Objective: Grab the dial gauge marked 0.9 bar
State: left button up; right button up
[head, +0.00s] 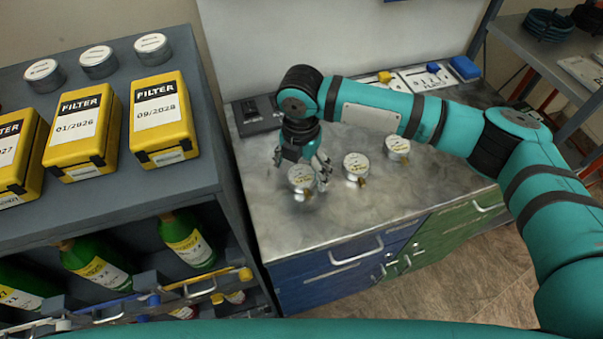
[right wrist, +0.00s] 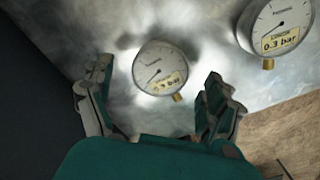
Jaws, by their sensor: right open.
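Three round white dial gauges with brass stems are on the metal worktop: left (head: 301,180), middle (head: 356,166) and right (head: 397,147). My right gripper (head: 316,172) is open right above the left gauge. In the right wrist view, this gauge (right wrist: 160,68) lies between the spread fingers, with no clear contact. Its yellow label ends in "bar"; the number is blurred and seems to end in 9. Another gauge (right wrist: 281,25), labelled 0.3 bar, is at the upper right of that view. The labels are too small to read in the head view. My left gripper is not in view.
A dark shelf (head: 225,205) stands left of the worktop (head: 300,235), with yellow filter boxes (head: 163,118) on top and green bottles (head: 187,240) below. A black device (head: 256,115) sits at the worktop's back left. The worktop's front is clear.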

notch_tip(320, 180, down, 2)
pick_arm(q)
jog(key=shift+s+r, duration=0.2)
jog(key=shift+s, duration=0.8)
pick_arm(e)
jog(key=c, duration=1.4)
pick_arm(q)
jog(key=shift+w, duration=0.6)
pick_arm(e)
jog(key=shift+c, duration=0.2)
jog(key=shift+r, duration=0.15)
